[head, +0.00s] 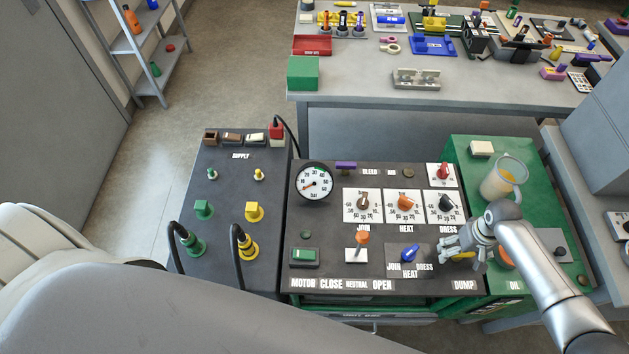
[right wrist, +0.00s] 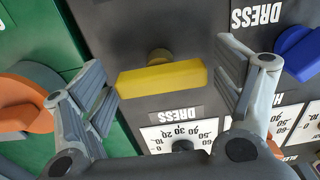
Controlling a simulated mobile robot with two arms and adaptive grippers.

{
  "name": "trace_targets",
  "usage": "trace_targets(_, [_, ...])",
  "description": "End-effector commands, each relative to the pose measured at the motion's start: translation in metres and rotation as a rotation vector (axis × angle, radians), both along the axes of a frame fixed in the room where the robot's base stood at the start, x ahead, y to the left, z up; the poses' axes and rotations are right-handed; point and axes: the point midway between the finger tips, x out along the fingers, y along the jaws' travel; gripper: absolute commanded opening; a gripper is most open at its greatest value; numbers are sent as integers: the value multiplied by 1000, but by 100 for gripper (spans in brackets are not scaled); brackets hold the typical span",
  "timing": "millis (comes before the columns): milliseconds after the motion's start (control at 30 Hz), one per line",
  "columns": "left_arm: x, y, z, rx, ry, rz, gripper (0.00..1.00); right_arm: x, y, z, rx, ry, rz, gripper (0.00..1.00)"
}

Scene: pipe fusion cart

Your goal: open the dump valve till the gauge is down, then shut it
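The dump valve's yellow bar handle (right wrist: 160,78) lies across the right wrist view, on a dark panel. My right gripper (right wrist: 166,84) is open with one finger off each end of the handle. The left finger is very close to the handle; touching or not I cannot tell. In the head view my right gripper (head: 458,248) is over the handle, above the DUMP label (head: 464,285), and hides part of it. The round white gauge (head: 314,182) has a red needle pointing to the lower left; its exact reading is too small to tell. My left gripper is out of view.
Beside the handle are a blue selector (head: 409,254), an orange-topped lever (head: 362,239) and several dials. A jug (head: 503,178) stands on the green oil unit (head: 467,155) at right. Black cables loop over the supply panel (head: 223,180). A cluttered bench (head: 350,80) stands behind.

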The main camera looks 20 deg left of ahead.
Motion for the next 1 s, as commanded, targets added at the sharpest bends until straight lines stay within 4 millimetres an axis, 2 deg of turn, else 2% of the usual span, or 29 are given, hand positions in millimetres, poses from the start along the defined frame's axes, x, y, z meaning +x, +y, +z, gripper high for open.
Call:
trace_targets(67, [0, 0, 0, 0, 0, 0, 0, 0, 0, 0, 0, 0, -1, 100])
trace_targets(433, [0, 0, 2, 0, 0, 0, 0, 0, 0, 2, 0, 0, -1, 100])
trace_targets(633, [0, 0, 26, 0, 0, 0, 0, 0, 0, 27, 1, 1, -1, 100])
trace_targets(700, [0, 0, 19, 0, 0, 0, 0, 0, 0, 29, 2, -2, 0, 100])
trace_targets(1000, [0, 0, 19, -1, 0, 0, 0, 0, 0, 58, 0, 0, -1, 100])
